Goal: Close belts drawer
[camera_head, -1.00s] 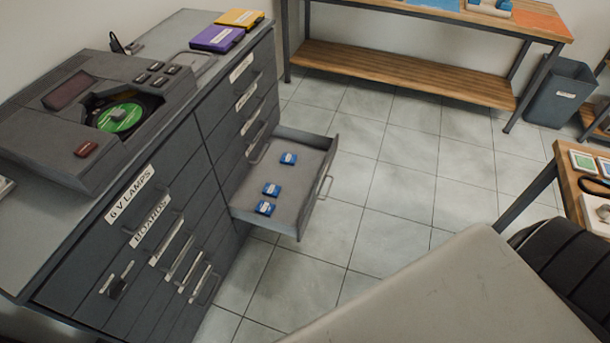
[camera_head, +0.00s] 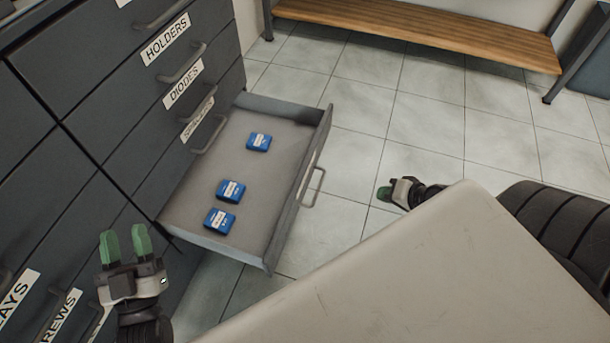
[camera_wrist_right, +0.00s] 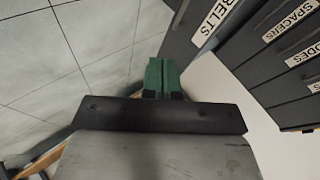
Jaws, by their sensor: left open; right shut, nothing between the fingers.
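The open drawer (camera_head: 262,215) sticks out from the grey cabinet, with a handle (camera_head: 314,187) on its front. Three small blue boxes lie inside, one towards the back (camera_head: 259,142) and two nearer (camera_head: 231,190) (camera_head: 220,220). In the right wrist view a front labelled BELTS (camera_wrist_right: 208,28) is at the upper right. My right gripper (camera_head: 384,193) is shut and empty, to the right of the drawer front and apart from its handle. Its green fingertips also show in the wrist view (camera_wrist_right: 162,66). My left gripper (camera_head: 126,236) is open and empty, left of the drawer, in front of the cabinet.
The cabinet (camera_head: 110,110) has closed drawers labelled HOLDERS and DIODES above the open one. A wooden bench shelf (camera_head: 420,30) stands at the back. Tiled floor (camera_head: 350,140) is clear right of the drawer. My pale base top fills the lower right.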

